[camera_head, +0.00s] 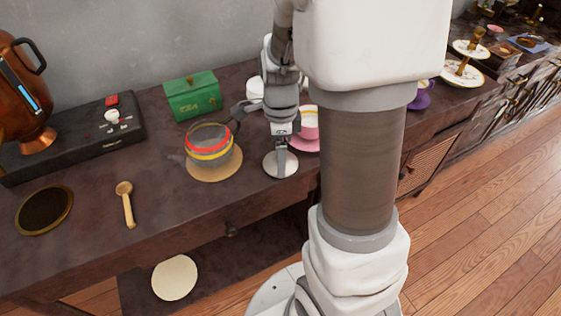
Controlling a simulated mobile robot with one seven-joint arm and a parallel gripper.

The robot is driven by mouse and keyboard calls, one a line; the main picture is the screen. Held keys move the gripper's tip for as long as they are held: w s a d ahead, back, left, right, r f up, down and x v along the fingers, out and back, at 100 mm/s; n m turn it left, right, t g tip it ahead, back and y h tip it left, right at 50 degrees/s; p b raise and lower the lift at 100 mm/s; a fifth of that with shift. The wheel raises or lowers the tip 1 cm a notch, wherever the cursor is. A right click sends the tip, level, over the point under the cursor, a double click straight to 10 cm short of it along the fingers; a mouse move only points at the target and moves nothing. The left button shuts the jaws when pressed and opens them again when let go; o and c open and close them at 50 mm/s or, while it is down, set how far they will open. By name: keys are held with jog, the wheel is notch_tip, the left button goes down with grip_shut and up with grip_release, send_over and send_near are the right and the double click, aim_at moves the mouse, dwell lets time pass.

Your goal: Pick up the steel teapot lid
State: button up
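A steel-grey teapot (209,148) with red and yellow bands and a dark handle stands on a round tan mat (214,173) on the dark counter. A flat, pale grey disc (271,168) lies to its right; it may be the steel lid, but I cannot tell for sure. My gripper (281,160) points down over this disc, with its lower end at or just above it. The fingers are seen edge-on, so their opening and any contact are unclear. They cover part of the disc.
A pink cup (309,118) stands close right of my gripper. A green box (193,95) is behind the teapot. A wooden spoon (127,206) and a dark round plate with a gold rim (44,210) lie left. My column hides part of the counter.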

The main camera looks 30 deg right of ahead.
jog(key=shift+f, duration=0.1)
jog(key=c, duration=0.9)
jog(key=shift+s, duration=0.1)
